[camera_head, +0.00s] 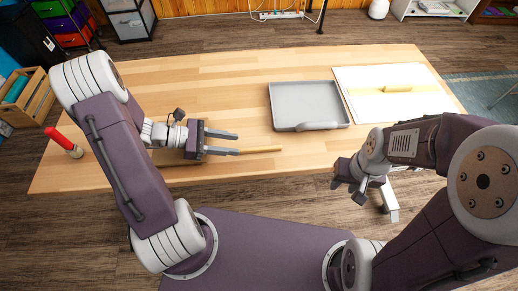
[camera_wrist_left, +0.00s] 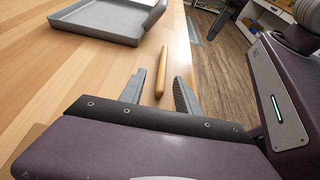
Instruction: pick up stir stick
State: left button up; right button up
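The stir stick (camera_head: 262,149) is a thin tan wooden rod lying on the wooden table (camera_head: 215,78), close to its near edge. In the left wrist view the stick (camera_wrist_left: 162,68) lies lengthwise, its near end between my left gripper's two spread fingers. My left gripper (camera_head: 238,144) is open, with a visible gap between each finger and the stick. In the head view one finger seems to overlap the stick's left end. My right gripper (camera_head: 362,190) is off the table's near edge and appears empty; its finger opening is unclear.
A grey tray (camera_head: 307,98) stands behind the stick. A white sheet (camera_head: 430,75) with a yellow roll (camera_head: 397,88) lies at the right. The table's back left is clear.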

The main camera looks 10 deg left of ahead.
aim_at(251, 149)
pick_arm(q)
jog(key=shift+d+f, duration=0.35)
jog(key=shift+d, duration=0.45)
jog(key=b+x, duration=0.1)
jog(key=x, duration=0.3)
jog(key=shift+d+f, duration=0.1)
jog(key=shift+d, duration=0.25)
grip_shut()
